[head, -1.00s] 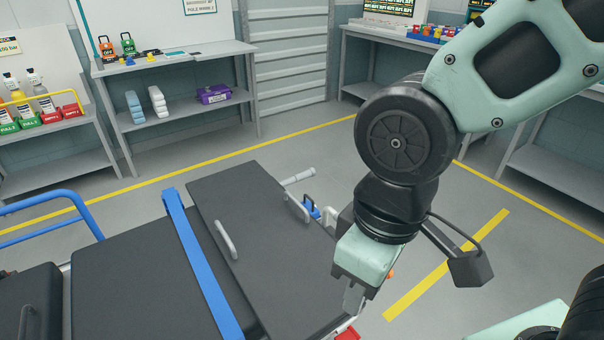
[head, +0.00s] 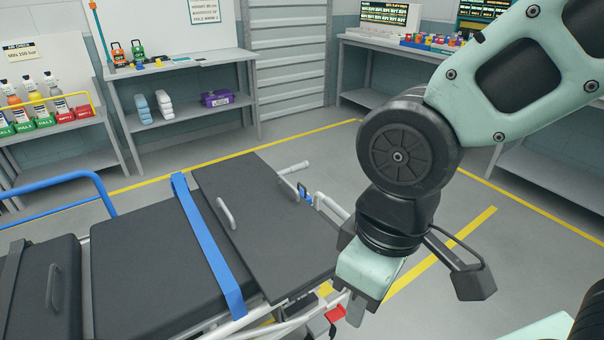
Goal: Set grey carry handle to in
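The black-padded stretcher (head: 268,215) lies across the lower left of the head view with a blue strap over it. At its far end, a light grey tubular carry handle (head: 294,168) sticks out past the pad. Another pale grey bar (head: 331,206) runs from that end towards my arm, which partly hides it. I cannot tell which of these is the task's handle. My gripper (head: 355,309) points down beside the stretcher's near right corner, by a red part (head: 335,314) on the frame. Its fingers are seen edge-on, so their opening is unclear. I see nothing held.
Grey grab loops (head: 226,213) stand on the pad, and a blue side rail (head: 60,190) is at left. Benches with bottles (head: 38,95), a purple box (head: 217,98) and coloured items (head: 430,42) line the walls. The floor beyond the stretcher is clear.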

